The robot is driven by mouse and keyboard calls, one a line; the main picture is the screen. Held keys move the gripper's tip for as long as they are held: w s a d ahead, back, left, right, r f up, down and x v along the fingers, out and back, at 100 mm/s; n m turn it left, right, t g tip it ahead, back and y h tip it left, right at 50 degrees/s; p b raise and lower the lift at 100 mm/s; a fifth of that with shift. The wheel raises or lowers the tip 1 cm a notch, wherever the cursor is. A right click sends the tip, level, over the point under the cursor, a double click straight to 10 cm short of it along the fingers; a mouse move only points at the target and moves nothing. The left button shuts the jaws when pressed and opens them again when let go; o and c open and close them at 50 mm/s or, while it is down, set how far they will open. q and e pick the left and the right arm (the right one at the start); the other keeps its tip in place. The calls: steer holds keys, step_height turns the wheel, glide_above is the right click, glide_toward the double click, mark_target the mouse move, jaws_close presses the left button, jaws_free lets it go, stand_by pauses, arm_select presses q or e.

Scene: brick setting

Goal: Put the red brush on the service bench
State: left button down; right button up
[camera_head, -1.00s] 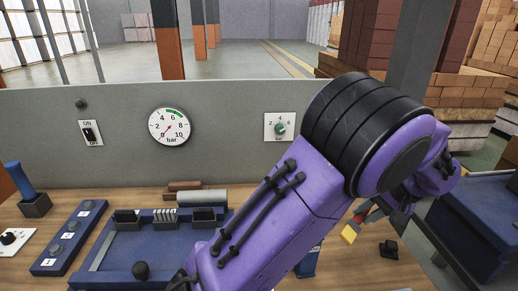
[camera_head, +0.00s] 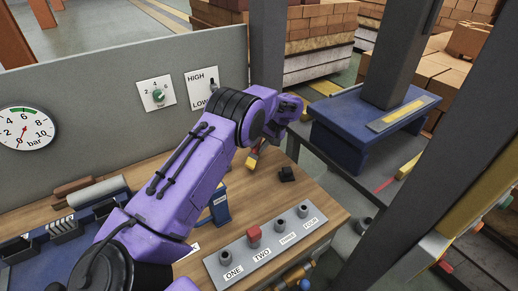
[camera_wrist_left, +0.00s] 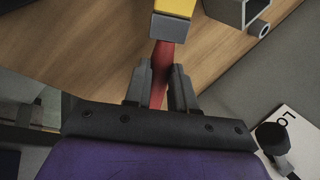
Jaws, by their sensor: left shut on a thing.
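My left gripper (camera_wrist_left: 160,78) is shut on the red handle of the brush (camera_wrist_left: 162,62) in the left wrist view. The brush's grey collar and yellow end point away from the fingers, over the wooden bench top (camera_wrist_left: 90,50). In the head view my left arm reaches across the bench (camera_head: 310,200) to its far right part. The brush's yellow end (camera_head: 252,160) shows below my wrist there; the gripper's fingers are mostly hidden. Whether the brush touches the bench top, I cannot tell. My right gripper is not in view.
A small black holder (camera_head: 287,174) stands just right of the brush. A grey panel with labelled knobs (camera_head: 260,245) lies at the bench's front. A grey wall with a gauge (camera_head: 24,128) backs the bench. A blue machine base (camera_head: 350,125) and posts stand to the right.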

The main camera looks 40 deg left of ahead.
mark_target(259, 159)
arm_select(q)
step_height(259, 159, down, 3)
steer(key=shift+r+p, duration=0.2)
steer(key=shift+p, duration=0.4)
steer(key=shift+f, duration=0.35)
steer(key=c, duration=1.2)
jaws_free()
steer(key=shift+r, duration=0.25)
steer(key=b+v, duration=0.3)
steer(key=v, duration=0.9)
